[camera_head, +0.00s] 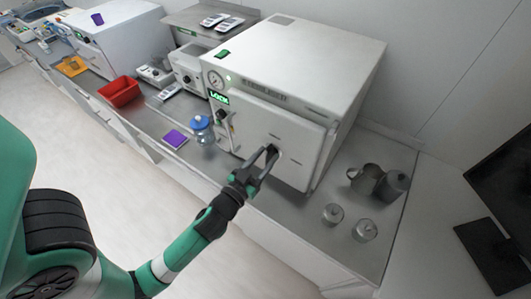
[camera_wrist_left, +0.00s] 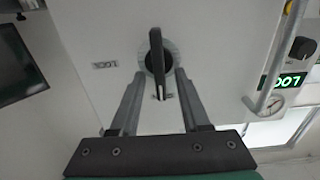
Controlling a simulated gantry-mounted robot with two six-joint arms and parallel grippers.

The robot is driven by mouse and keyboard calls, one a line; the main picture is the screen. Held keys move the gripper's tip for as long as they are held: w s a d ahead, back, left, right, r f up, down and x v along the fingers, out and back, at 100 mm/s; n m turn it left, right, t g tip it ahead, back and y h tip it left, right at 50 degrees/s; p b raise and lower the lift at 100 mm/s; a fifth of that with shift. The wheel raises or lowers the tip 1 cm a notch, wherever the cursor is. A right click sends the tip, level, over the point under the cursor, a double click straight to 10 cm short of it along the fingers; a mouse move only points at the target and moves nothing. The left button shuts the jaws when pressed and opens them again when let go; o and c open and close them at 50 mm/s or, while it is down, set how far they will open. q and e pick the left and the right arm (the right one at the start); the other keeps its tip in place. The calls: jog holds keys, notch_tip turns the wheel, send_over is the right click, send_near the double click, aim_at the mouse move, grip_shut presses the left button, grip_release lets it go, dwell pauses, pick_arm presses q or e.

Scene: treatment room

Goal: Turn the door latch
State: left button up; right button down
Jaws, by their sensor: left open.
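The door latch (camera_wrist_left: 156,50) is a dark elongated handle on a round grey mount. It stands near vertical in the left wrist view, on the white door (camera_head: 262,131) of a boxy steel-and-white machine. My left gripper (camera_head: 267,157) is at the latch from the front and hides most of it in the head view. In the left wrist view the fingers of the gripper (camera_wrist_left: 159,76) are open, one on each side of the handle's lower end. I cannot tell whether either finger touches it. My right gripper is not in view.
A green-lit display (camera_head: 219,97) reads LOCK beside a gauge (camera_head: 215,78). A vertical bar handle (camera_head: 226,131) is at the door's left. A blue-lidded jar (camera_head: 201,129) stands left of the machine. Metal jugs (camera_head: 366,179) and small jars (camera_head: 333,213) stand at the right.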

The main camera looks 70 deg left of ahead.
pick_arm(q)
grip_shut()
jog(key=shift+m, duration=0.3)
dwell(0.4)
jog(key=m, duration=0.4)
jog(key=shift+w+d, duration=0.15)
jog(key=shift+w, duration=0.05)
jog(key=m, duration=0.5)
jog(key=shift+w+d+f+p, duration=0.15)
jog(key=shift+d+f+p, duration=0.05)
jog(key=shift+p, duration=0.2)
jog(key=m, duration=0.2)
jog(key=m+p, duration=0.1)
jog(key=m, duration=0.5)
jog(key=shift+w+d+f, duration=0.1)
jog(key=shift+d+f, duration=0.05)
jog(key=shift+f, duration=0.25)
jog(key=shift+m, duration=0.3)
